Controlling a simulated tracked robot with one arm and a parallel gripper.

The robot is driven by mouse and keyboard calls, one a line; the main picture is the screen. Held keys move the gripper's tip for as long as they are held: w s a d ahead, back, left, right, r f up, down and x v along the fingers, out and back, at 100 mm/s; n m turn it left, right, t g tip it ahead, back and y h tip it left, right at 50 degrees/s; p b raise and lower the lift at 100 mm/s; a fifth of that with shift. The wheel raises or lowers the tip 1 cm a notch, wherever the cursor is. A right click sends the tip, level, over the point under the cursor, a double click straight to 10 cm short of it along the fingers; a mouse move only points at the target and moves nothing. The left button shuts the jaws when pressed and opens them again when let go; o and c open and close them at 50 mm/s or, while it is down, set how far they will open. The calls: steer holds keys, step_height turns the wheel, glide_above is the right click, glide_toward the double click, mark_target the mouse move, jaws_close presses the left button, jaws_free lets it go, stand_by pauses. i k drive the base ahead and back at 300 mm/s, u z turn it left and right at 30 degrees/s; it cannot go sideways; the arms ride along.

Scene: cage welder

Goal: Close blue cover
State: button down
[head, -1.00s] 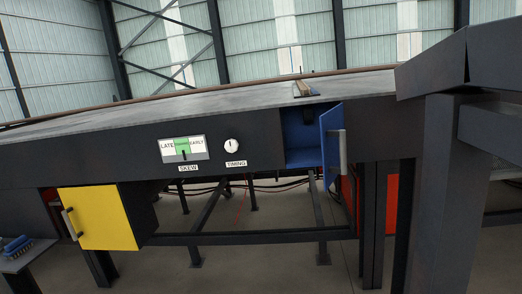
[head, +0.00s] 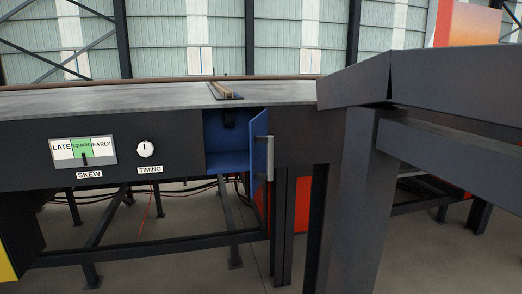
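The blue cover (head: 258,149) is a small hinged door on the front of the dark machine table. It stands open, swung outward at the right side of a blue-lined compartment (head: 227,160). A light grey vertical handle (head: 270,158) is on the cover. A small dark part (head: 229,118) shows inside the compartment near its top. My gripper is not in view.
Left of the compartment are the timing knob (head: 144,149) and the skew gauge (head: 84,151). A large dark frame with a thick post (head: 357,200) stands close on the right. A yellow panel (head: 5,262) shows at the lower left edge.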

mark_target(262, 145)
steer(key=u, duration=0.05)
steer(key=i, duration=1)
steer(key=z, duration=0.05)
